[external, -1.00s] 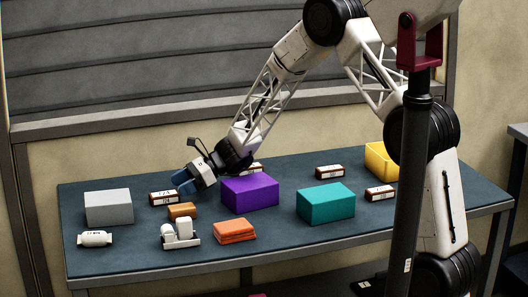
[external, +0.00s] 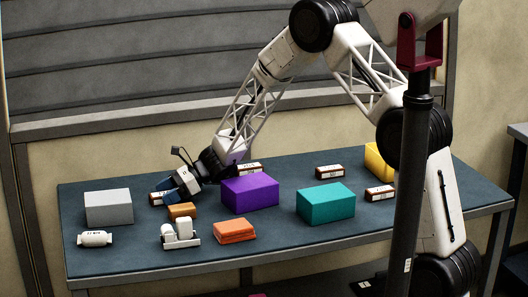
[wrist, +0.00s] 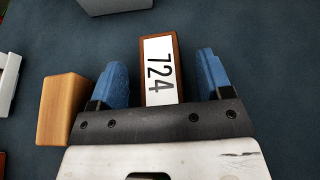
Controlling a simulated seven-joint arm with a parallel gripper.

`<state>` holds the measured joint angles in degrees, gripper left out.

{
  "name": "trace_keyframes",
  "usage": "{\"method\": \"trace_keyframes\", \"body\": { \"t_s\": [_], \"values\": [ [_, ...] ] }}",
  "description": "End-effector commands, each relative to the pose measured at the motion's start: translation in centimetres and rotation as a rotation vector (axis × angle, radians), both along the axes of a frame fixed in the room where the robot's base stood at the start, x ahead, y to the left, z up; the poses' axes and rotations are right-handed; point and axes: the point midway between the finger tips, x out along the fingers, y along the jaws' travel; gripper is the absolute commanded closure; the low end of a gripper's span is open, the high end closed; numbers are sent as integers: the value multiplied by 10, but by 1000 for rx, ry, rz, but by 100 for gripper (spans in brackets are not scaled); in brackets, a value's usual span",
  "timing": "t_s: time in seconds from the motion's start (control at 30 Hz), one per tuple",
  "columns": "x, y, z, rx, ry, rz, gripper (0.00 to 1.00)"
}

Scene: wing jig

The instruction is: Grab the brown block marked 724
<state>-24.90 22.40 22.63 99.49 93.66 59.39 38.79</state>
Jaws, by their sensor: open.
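The brown block marked 724 (wrist: 160,71) has a white label on top and lies between my gripper's two blue fingers in the wrist view. A gap shows on each side of it, so the fingers are apart from it. My gripper (wrist: 164,80) is open and down at the table. In the external view my gripper (external: 164,190) covers most of the block, and only its left end (external: 154,198) shows.
An orange-brown block (wrist: 61,108) sits just left of the left finger in the wrist view. A grey box (external: 108,208) stands to the left, and a purple box (external: 250,193) to the right. Other labelled brown blocks (external: 330,172) lie farther right.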

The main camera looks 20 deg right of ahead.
Motion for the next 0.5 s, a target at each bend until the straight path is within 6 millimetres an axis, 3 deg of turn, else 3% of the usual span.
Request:
{"method": "trace_keyframes", "body": {
  "t_s": [0.1,0.43,0.5],
  "values": [
    [0,0,0,0,0,0,31],
    [0,0,0,0,0,0,81],
    [0,0,0,0,0,0,82]
  ]
}}
